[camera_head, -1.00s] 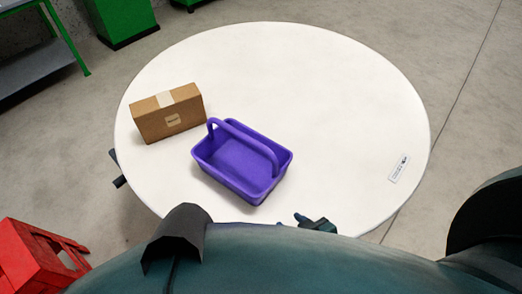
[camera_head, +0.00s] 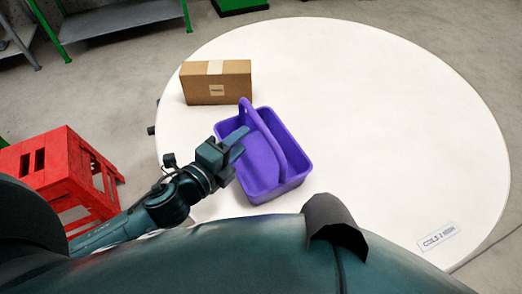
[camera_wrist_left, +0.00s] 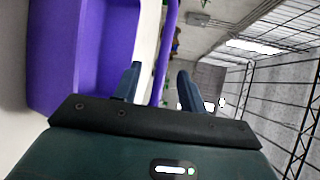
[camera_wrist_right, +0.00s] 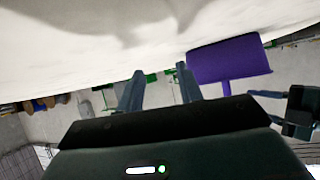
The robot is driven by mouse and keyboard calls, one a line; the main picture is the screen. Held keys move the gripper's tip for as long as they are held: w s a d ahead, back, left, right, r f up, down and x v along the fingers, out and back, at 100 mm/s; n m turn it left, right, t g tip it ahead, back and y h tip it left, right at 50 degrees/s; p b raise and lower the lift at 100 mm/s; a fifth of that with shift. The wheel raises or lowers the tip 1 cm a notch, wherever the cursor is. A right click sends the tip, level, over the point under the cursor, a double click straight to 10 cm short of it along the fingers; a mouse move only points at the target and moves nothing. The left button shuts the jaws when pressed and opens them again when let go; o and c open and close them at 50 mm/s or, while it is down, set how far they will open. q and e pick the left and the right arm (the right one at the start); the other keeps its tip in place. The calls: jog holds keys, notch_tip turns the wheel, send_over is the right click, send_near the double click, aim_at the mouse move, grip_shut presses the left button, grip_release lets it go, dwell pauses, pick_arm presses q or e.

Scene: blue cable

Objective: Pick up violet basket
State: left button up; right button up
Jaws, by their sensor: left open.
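The violet basket (camera_head: 262,168) stands upright on the white round table (camera_head: 380,130). Its arched handle (camera_head: 265,135) rises over the middle. My left gripper (camera_head: 240,140) is at the basket's left side, near the handle's far end. In the left wrist view the open fingers (camera_wrist_left: 160,85) are apart, with the handle (camera_wrist_left: 168,45) showing between them; I cannot tell whether they touch it. The basket's body (camera_wrist_left: 85,60) fills the left there. My right gripper (camera_wrist_right: 160,85) is open and empty, with the basket (camera_wrist_right: 228,60) beyond it to the right. The head view does not show it.
A cardboard box (camera_head: 217,84) stands on the table just behind the basket. A white label (camera_head: 438,237) lies near the table's right front edge. The table's right half is otherwise clear.

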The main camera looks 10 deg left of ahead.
aim_at(258, 126)
pick_arm(q)
jog(key=shift+d+r+p+x, duration=0.1)
jog(key=shift+p+x, duration=0.2)
jog(key=shift+x, duration=1.8)
jog(key=shift+d+r+p+x, duration=0.15)
jog(key=shift+p+x, duration=0.15)
jog(key=shift+x, duration=1.75)
jog(key=shift+s+a, duration=0.1)
jog(key=shift+c, duration=0.4)
grip_shut()
